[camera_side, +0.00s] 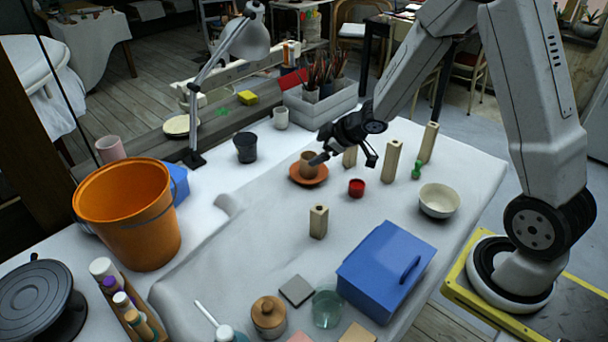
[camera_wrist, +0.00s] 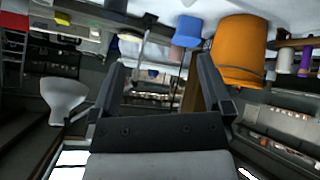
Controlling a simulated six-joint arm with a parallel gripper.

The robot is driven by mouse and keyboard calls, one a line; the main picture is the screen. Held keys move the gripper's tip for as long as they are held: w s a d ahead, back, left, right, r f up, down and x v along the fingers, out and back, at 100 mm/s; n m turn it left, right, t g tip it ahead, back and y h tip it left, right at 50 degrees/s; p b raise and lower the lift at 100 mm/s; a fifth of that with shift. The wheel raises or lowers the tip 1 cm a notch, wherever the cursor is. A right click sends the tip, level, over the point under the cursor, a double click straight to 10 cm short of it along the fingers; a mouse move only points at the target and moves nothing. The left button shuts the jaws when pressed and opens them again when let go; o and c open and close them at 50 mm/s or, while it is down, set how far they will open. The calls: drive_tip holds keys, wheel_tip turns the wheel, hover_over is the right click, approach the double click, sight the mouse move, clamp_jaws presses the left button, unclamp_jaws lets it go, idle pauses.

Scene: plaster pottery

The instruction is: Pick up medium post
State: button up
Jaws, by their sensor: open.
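Several pale wooden posts stand upright on the white-covered table in the side view. The shortest-looking post (camera_side: 318,222) stands alone near the middle. Another post (camera_side: 393,161) stands right of my gripper, and a further post (camera_side: 429,143) stands behind it to the right. One more post (camera_side: 350,158) is partly hidden behind my gripper. I cannot tell for certain which is the medium post. My gripper (camera_side: 344,159) is open and appears above the table, near a brown cup (camera_side: 308,158). In the wrist view, nothing is between the open jaws (camera_wrist: 162,75), and no post shows.
The cup stands on an orange saucer (camera_side: 296,178). A red pot (camera_side: 356,187), a green item (camera_side: 417,170) and a cream bowl (camera_side: 439,200) are near the posts. A blue box (camera_side: 375,270) is at the front, and an orange bucket (camera_side: 130,215) is at left.

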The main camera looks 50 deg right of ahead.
wheel_tip(320, 180, down, 3)
drive_tip(key=w+n+y, duration=0.2)
drive_tip(key=n+y, duration=0.1)
drive_tip(key=n+g+y, duration=0.5)
drive_tip(key=y, duration=0.3)
approach(322, 207)
drive_tip(key=w+x, duration=0.1)
drive_tip(key=x, duration=0.2)
drive_tip(key=shift+s, duration=0.55)
drive_tip(key=shift+a+f, duration=0.1)
drive_tip(key=shift+x, duration=1.25)
drive_tip(key=shift+x, duration=2.6)
drive_tip(key=shift+c, duration=0.2)
